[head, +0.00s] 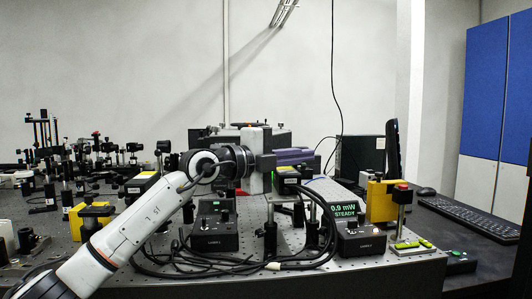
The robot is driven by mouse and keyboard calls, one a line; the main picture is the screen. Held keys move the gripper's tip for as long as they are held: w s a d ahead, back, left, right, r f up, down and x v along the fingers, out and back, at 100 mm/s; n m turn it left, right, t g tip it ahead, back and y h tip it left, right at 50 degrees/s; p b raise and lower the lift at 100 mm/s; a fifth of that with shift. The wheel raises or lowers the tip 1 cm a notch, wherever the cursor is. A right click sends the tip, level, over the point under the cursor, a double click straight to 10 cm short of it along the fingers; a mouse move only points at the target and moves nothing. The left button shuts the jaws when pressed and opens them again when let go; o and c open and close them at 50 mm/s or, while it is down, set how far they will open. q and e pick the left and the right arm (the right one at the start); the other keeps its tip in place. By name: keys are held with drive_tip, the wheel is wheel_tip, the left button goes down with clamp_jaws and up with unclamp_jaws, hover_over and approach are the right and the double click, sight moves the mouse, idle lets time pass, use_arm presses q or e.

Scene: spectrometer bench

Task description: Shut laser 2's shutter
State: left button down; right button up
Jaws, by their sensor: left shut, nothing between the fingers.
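Two black control boxes stand on the perforated bench, one left of centre (213,236) and one to the right (361,240). Each has small knobs or switches on top and a front label too small to read, so I cannot tell which belongs to laser 2. A black, yellow-labelled module (288,174) stands on a post behind them. I cannot make out a shutter or its position. My left gripper (270,161) is shut and empty above the bench, near this module; contact cannot be told. My right gripper is not in view.
A display (344,210) reads 0.9 mW STEADY. Black cables (190,262) loop along the bench front. A yellow block (381,201) and a red-topped post (402,205) stand at right, beside a monitor (392,150) and keyboard (458,213). Optics crowd the left.

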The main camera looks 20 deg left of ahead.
use_arm(q)
drive_tip(key=v, duration=0.9)
drive_tip(key=shift+s+d+r, duration=0.1)
drive_tip(key=shift+s+r, duration=0.2)
drive_tip(key=shift+s, duration=0.25)
